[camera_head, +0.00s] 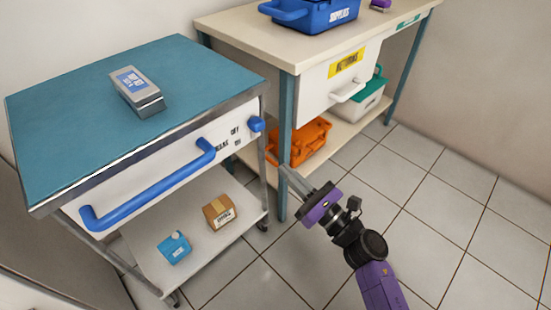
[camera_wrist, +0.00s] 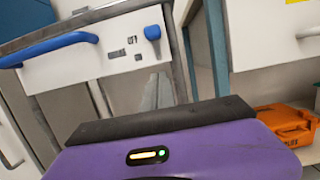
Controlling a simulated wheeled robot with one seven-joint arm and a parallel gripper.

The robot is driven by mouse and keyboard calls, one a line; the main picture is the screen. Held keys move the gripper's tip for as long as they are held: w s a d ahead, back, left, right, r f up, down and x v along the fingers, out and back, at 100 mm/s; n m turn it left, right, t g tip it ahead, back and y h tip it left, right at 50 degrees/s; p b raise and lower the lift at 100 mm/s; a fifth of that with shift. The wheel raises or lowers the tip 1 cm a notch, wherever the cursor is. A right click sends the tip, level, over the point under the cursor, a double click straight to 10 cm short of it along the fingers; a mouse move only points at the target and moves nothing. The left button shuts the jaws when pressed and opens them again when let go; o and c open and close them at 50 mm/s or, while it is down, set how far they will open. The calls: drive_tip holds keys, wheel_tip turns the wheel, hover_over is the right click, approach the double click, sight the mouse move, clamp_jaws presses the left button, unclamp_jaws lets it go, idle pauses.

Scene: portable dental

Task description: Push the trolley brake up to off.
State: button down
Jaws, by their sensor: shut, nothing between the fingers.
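The trolley (camera_head: 130,98) has a blue top and a white front panel. Its brake is a small blue lever (camera_head: 256,124) at the right end of that panel, beside small dark OFF and ON markings (camera_head: 236,136). In the wrist view the lever (camera_wrist: 152,33) is at the upper middle, about level with the upper marking. My gripper (camera_head: 284,170) is shut and empty. In the head view it appears below and right of the lever, apart from it in the picture. Its fingers (camera_wrist: 156,92) point toward the trolley in the wrist view.
A blue handle (camera_head: 150,188) runs along the trolley front. A grey box (camera_head: 136,90) lies on top; a carton (camera_head: 219,211) and a blue container (camera_head: 174,247) are below. A bench (camera_head: 284,52) stands behind, with an orange crate (camera_head: 300,140) underneath. Tiled floor at right is clear.

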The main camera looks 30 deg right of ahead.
drive_tip(key=shift+v, duration=0.95)
drive_tip(key=s+d+r+m+t+h, duration=0.1)
drive_tip(key=s+r+m+h, duration=0.2)
drive_tip(key=m, duration=0.8)
drive_tip(key=s+d+r+m+t+h, duration=0.15)
drive_tip(key=s+m, duration=0.35)
drive_tip(key=m, duration=0.5)
drive_tip(key=s+a+f+m+g+h+p, duration=0.1)
drive_tip(key=s+a+m+g, duration=0.25)
drive_tip(key=s+m, duration=0.75)
drive_tip(key=s+a+m+g+h, duration=0.1)
drive_tip(key=s+a+m+g, duration=0.25)
drive_tip(key=s+m, duration=0.8)
drive_tip(key=s+r+n+p, duration=0.1)
drive_tip(key=r+n+p, duration=0.1)
drive_tip(key=r+p, duration=1.1)
drive_tip(key=s+r+n+p, duration=0.2)
drive_tip(key=r+p, duration=1.2)
drive_tip(key=shift+s+d, duration=0.25)
